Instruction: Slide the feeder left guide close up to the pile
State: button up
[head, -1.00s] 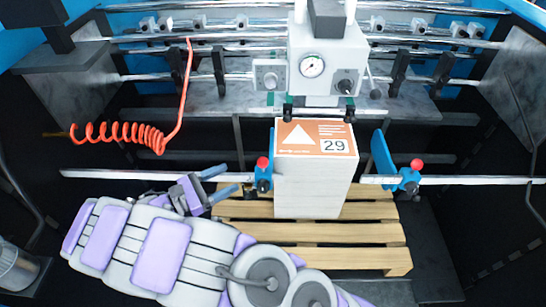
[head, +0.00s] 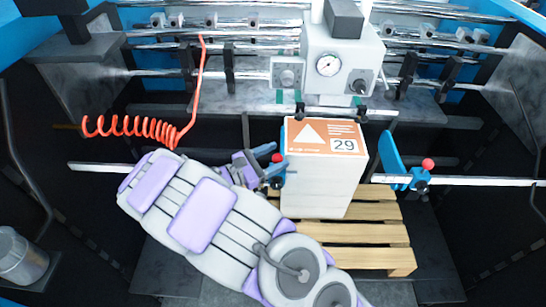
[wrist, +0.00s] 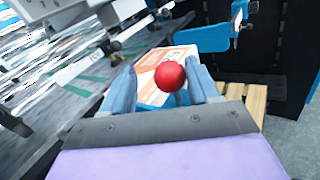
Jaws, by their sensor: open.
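The pile (head: 318,185) is a tall white stack with an orange and white top sheet marked 29, upright on a wooden pallet. The blue left guide (head: 277,180) sits on the rail at the pile's left side, mostly hidden behind my gripper; I cannot tell whether it touches the pile. Its red knob (wrist: 171,76) shows in the wrist view between my fingers. My gripper (head: 272,160) is open, its blue fingers on either side of the knob. It also shows in the wrist view (wrist: 163,90). The right guide (head: 407,170), blue with a red knob, stands apart from the pile's right side.
The guide rail (head: 480,181) crosses the feeder. The pallet (head: 370,232) lies under the pile. A grey head unit with a gauge (head: 340,62) hangs above and behind the pile. A coiled red hose (head: 140,128) hangs at the left.

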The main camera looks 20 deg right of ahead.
jog(key=d, duration=0.4)
jog(key=shift+s, duration=0.1)
jog(key=shift+c, duration=0.8)
jog(key=shift+s, duration=0.1)
jog(key=shift+c, duration=0.8)
jog(key=shift+w+a, duration=0.2)
jog(key=shift+a, duration=0.35)
jog(key=c, duration=0.4)
grip_shut()
